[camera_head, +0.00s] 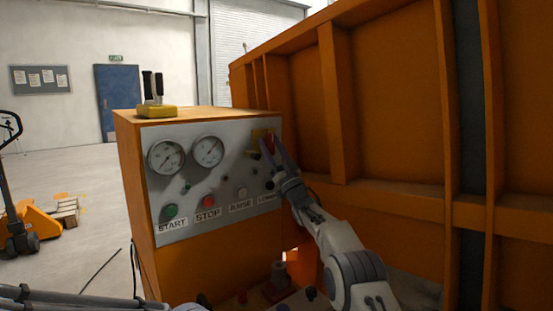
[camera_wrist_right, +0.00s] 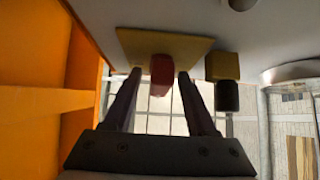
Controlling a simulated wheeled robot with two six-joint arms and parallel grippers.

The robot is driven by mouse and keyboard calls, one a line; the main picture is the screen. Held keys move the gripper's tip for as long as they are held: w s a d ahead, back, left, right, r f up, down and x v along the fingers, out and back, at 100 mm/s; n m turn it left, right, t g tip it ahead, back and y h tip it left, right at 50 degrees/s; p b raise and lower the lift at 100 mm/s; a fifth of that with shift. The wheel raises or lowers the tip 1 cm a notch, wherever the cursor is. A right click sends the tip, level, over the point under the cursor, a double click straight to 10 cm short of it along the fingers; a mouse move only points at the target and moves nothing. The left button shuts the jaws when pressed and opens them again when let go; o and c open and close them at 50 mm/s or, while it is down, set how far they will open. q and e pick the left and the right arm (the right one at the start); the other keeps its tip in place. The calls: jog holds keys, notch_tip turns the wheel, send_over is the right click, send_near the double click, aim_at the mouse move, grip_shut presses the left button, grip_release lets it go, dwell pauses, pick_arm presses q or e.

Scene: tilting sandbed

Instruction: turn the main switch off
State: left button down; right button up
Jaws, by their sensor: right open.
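The main switch is a red handle on a yellow plate (camera_head: 262,134), at the upper right of the grey control panel (camera_head: 226,164) on the orange cabinet. In the right wrist view the red handle (camera_wrist_right: 161,75) stands out from the yellow plate (camera_wrist_right: 140,46). My right gripper (camera_head: 272,151) is open in front of the switch and partly covers it. In the right wrist view its fingertips (camera_wrist_right: 160,76) are on either side of the red handle, with a small gap visible on each side. My left gripper is out of view.
The panel also carries two gauges (camera_head: 208,151), a green START button (camera_head: 170,210) and a red STOP button (camera_head: 208,201). A yellow box with black levers (camera_head: 156,111) stands on the cabinet. A large orange ribbed wall (camera_head: 390,90) rises close on the right.

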jog(key=shift+s+d+f+b, duration=0.3)
jog(key=shift+f+b, duration=0.2)
jog(key=shift+f, duration=0.1)
jog(key=b+v, duration=0.2)
jog(key=v, duration=0.6)
jog(key=shift+s+d+f, duration=0.15)
jog(key=shift+s+f, duration=0.05)
jog(key=shift+s, duration=0.15)
